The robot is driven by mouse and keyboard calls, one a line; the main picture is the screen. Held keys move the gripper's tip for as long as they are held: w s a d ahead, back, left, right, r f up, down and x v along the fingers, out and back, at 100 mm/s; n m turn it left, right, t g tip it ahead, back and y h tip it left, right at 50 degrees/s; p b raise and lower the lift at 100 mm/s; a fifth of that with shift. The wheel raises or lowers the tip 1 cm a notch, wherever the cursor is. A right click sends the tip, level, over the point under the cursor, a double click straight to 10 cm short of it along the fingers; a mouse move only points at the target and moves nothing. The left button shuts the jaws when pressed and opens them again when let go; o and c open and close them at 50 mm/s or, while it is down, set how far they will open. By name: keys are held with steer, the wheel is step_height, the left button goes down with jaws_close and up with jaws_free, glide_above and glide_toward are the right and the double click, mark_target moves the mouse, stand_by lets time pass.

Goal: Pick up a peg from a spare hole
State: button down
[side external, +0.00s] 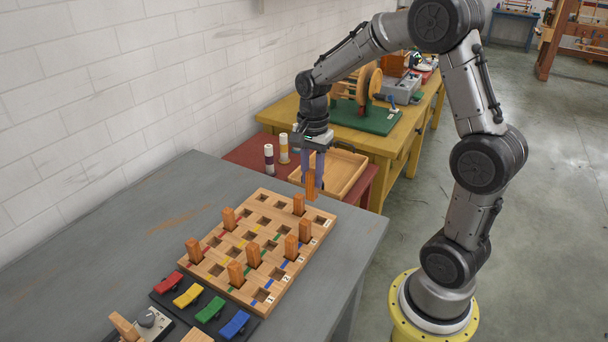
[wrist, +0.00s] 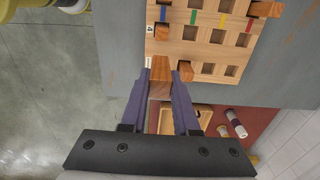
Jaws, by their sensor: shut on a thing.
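My gripper (side external: 313,172) is shut on an orange-brown wooden peg (side external: 311,186), held upright by its upper part. In the wrist view the held peg (wrist: 160,68) sits between the two purple fingers. In the side view it shows just above the far right end of the wooden peg board (side external: 322,228); I cannot tell exactly how high its lower end is. Several other pegs stand in the board, among them one (side external: 299,204) close to the held peg.
Red, yellow, green and blue levers (side external: 210,309) lie along the board's near end. A wooden tray (side external: 342,176) and two small striped cylinders (side external: 269,160) stand on a red surface beyond the grey table (side external: 130,225). The table's left part is clear.

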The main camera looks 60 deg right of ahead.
steer(key=shift+s+r, duration=0.1)
steer(key=shift+r, duration=2.4)
